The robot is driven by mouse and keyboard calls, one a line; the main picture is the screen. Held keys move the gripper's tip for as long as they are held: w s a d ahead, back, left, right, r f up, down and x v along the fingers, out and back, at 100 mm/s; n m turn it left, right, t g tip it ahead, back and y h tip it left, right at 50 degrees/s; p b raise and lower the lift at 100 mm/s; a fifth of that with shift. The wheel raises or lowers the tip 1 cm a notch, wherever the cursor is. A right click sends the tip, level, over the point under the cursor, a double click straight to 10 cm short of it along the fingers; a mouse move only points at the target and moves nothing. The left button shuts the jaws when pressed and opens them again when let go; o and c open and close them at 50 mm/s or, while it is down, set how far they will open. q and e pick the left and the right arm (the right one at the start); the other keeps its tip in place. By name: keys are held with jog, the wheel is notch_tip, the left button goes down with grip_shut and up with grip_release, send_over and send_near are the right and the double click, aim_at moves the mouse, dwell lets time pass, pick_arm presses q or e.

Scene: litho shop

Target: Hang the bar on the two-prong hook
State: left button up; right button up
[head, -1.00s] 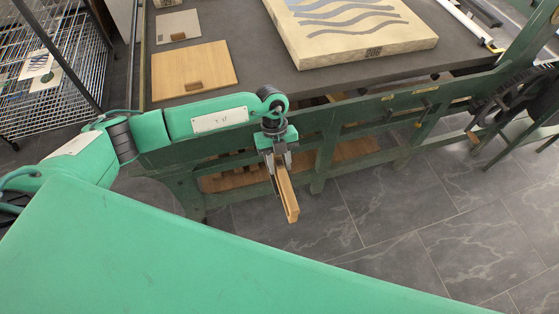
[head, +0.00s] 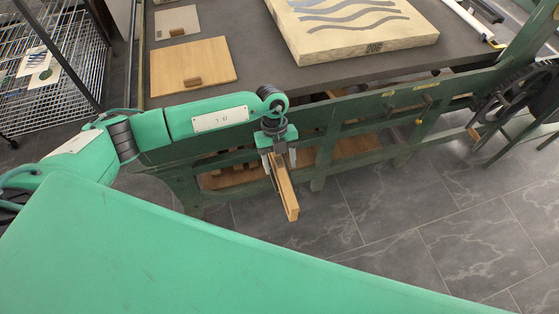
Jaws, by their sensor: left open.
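The bar (head: 285,190) is a long, narrow piece of tan wood. It stands out from the side of the green press frame, over the grey floor, with its near end lowest. My left gripper (head: 279,161) is above its far part, fingers pointing down and open. One finger is on each side of the bar, with a gap showing. The bar stays up between the open fingers. The two-prong hook cannot be made out; the gripper and bar cover that part of the frame. My right gripper is not in view.
The green press frame (head: 350,121) carries a dark bed (head: 270,77) with a pale stone (head: 350,43) and a wooden board (head: 193,68) on it. A wire rack (head: 85,60) stands at the left. The tiled floor (head: 400,235) at the right is clear.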

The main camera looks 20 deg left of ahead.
pick_arm(q)
jog(key=b+v, duration=0.1)
jog(key=v, duration=1.2)
jog(key=shift+w+r, duration=0.2)
jog(key=shift+r, duration=0.15)
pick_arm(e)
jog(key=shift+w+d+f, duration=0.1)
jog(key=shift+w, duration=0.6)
pick_arm(q)
jog(key=shift+a, duration=0.1)
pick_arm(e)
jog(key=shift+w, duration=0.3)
